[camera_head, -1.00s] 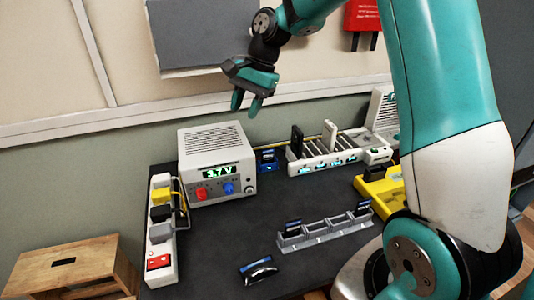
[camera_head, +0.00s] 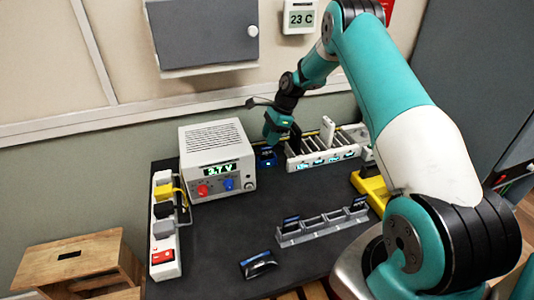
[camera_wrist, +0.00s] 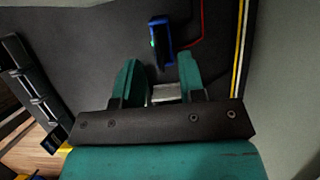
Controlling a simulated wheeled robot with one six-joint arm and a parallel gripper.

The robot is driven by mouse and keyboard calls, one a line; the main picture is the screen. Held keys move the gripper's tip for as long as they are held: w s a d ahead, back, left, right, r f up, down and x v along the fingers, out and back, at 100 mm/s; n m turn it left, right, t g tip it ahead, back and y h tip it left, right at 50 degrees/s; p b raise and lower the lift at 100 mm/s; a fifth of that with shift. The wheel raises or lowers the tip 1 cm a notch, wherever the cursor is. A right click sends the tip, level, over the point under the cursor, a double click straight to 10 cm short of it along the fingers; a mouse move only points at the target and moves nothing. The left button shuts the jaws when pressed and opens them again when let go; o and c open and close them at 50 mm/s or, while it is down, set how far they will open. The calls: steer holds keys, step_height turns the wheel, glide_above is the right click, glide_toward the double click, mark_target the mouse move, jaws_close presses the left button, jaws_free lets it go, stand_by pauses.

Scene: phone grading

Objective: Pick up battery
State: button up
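My gripper (camera_head: 280,138) points down at the back of the table, beside the charging rack, and is open. In the wrist view its two teal fingers (camera_wrist: 160,60) stand apart. A small dark block with blue edges and a green light (camera_wrist: 161,42) lies just beyond the fingertips, near the gap between them. In the head view a blue device (camera_head: 267,159) sits just below the gripper, partly hidden. A dark blue-labelled piece (camera_head: 258,264) lies at the front.
The power supply (camera_head: 215,160) stands left of the gripper. The white charging rack (camera_head: 325,157) is close on its right, with a pale upright phone (camera_head: 328,130). A yellow fixture (camera_head: 370,188) is farther right. The table's middle is clear.

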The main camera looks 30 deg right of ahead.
mark_target(265, 151)
steer(key=shift+p+x, duration=1)
steer(key=shift+x, duration=2.05)
steer(key=shift+s+d, duration=0.1)
jaws_close()
